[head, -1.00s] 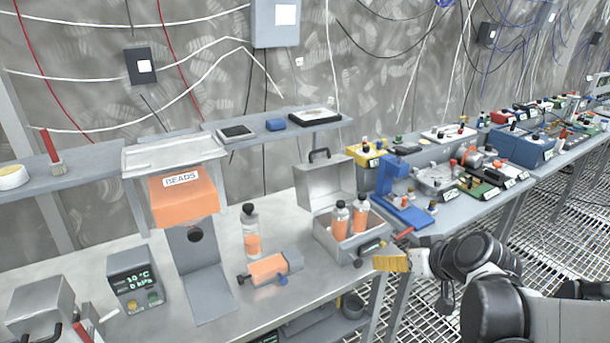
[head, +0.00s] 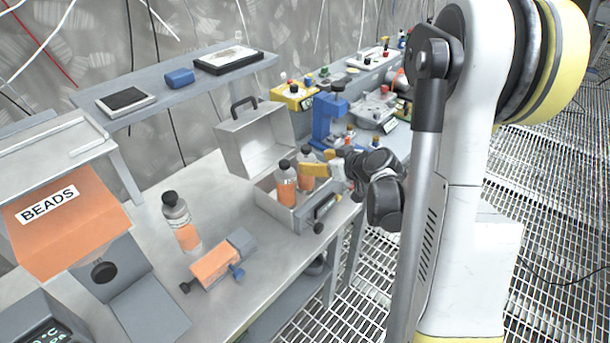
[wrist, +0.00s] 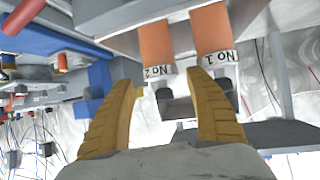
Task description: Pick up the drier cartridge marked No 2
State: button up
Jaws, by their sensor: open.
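Two drier cartridges with orange beads and black caps stand upright in an open steel case (head: 268,205). The wrist view is upside down. There the label of the left cartridge (wrist: 156,45) appears to read No 2 and that of the right cartridge (wrist: 213,28) No 1. In the head view, the far cartridge (head: 306,183) is partly hidden by my gripper, and the near cartridge (head: 286,186) is clearer. My gripper (wrist: 166,84) is open and empty, its yellow fingers close to the cartridges. The No 2 cartridge shows between the fingertips; I cannot tell whether they touch it.
A third bottle (head: 180,222) stands on the bench beside a lying orange-and-grey unit (head: 213,264). The orange BEADS hopper (head: 60,225) is at left. The case's raised lid (head: 252,145) and a blue stand (head: 328,117) are close by.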

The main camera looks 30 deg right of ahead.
aim_at(308, 158)
jog(key=b+x, duration=0.2)
jog(key=x, duration=0.3)
jog(key=shift+w+r, duration=0.15)
jog(key=shift+w, duration=0.05)
jog(key=shift+r, duration=0.1)
